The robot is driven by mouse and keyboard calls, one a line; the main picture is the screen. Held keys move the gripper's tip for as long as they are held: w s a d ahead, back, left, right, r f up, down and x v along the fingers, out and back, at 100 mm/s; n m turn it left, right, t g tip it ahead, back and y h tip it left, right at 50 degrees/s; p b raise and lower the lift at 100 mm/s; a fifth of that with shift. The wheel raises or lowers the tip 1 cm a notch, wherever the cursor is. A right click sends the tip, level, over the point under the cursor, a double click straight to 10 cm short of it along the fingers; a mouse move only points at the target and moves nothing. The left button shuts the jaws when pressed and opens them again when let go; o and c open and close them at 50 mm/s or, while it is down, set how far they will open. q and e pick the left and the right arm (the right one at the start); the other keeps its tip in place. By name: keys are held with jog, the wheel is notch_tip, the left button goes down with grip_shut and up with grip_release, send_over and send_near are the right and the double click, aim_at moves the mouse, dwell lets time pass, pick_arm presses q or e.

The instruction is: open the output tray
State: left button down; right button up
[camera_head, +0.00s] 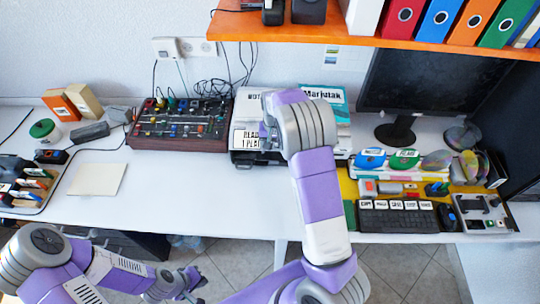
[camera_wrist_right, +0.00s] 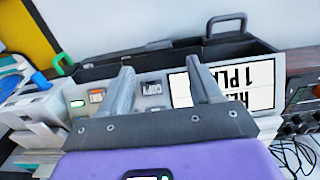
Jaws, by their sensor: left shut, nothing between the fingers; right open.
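A grey and white machine (camera_head: 243,107) with a "READ 1 PLA…" label stands at the back of the desk, partly hidden by my right arm. The right wrist view shows its pale front (camera_wrist_right: 150,88) with small buttons and the upside-down label (camera_wrist_right: 252,85). Behind the front lies a dark tray-like part (camera_wrist_right: 100,68) with a black handle (camera_wrist_right: 226,20); I cannot tell whether this is the output tray. My right gripper (camera_wrist_right: 160,65) is open at the machine's front, its fingers apart with nothing between them; contact is unclear. My left gripper (camera_head: 188,284) is shut and empty, low before the desk.
A mixer-like board (camera_head: 180,122) with cables stands left of the machine. A monitor (camera_head: 425,80), discs (camera_head: 462,137) and a keyboard (camera_head: 398,219) are on the right. An orange shelf (camera_head: 300,31) with binders hangs above. The front middle desk (camera_head: 190,200) is clear.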

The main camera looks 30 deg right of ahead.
aim_at(274, 161)
jog(key=f, duration=0.2)
jog(key=f+b, duration=0.1)
jog(key=f, duration=0.3)
jog(key=shift+s+f, duration=0.3)
grip_shut()
